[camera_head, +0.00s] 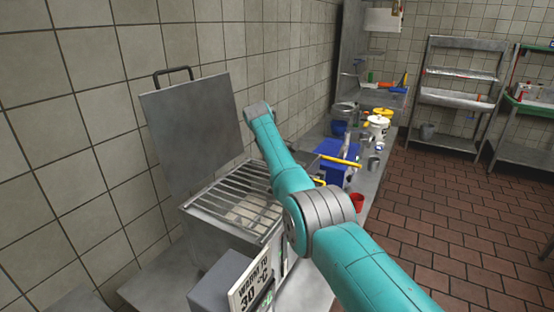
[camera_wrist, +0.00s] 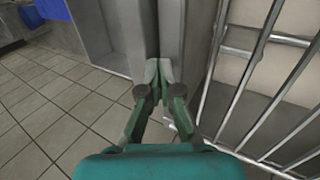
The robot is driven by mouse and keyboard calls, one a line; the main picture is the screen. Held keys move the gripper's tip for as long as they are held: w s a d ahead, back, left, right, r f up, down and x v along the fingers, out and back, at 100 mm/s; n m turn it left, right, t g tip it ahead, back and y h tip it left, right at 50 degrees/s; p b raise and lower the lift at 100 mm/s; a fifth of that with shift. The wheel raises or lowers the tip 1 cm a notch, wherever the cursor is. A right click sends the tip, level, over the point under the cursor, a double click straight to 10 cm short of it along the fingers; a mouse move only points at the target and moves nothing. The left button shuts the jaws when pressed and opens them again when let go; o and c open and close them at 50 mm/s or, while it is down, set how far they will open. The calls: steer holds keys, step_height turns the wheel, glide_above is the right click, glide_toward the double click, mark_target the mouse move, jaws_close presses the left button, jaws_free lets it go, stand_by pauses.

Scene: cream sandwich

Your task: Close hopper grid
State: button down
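The hopper (camera_head: 215,232) is a grey metal box by the tiled wall. Its grid (camera_head: 238,200) of parallel metal bars lies across the top opening, with pale material visible below. The grid's bars (camera_wrist: 247,85) fill the right of the wrist view. A flat grey lid (camera_head: 190,135) with a dark handle stands raised behind the hopper. My gripper (camera_wrist: 158,72) has its fingertips together, with nothing visible between them. It is beside the hopper's metal rim, left of the bars; I cannot tell whether it touches. In the head view my teal arm hides the gripper.
A sign reading 30 °C (camera_head: 255,285) stands at the hopper's front. A blue container (camera_head: 338,160), a red cup (camera_head: 357,202) and white buckets (camera_head: 377,126) stand on the counter beyond my arm. Metal racks (camera_head: 460,90) stand at the back. The tiled floor (camera_head: 450,205) at right is clear.

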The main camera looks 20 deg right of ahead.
steer(key=shift+s+a+f, duration=0.1)
steer(key=shift+s+f, duration=0.05)
steer(key=shift+f, duration=0.35)
step_height(320, 180, up, 15)
stand_by(0.4)
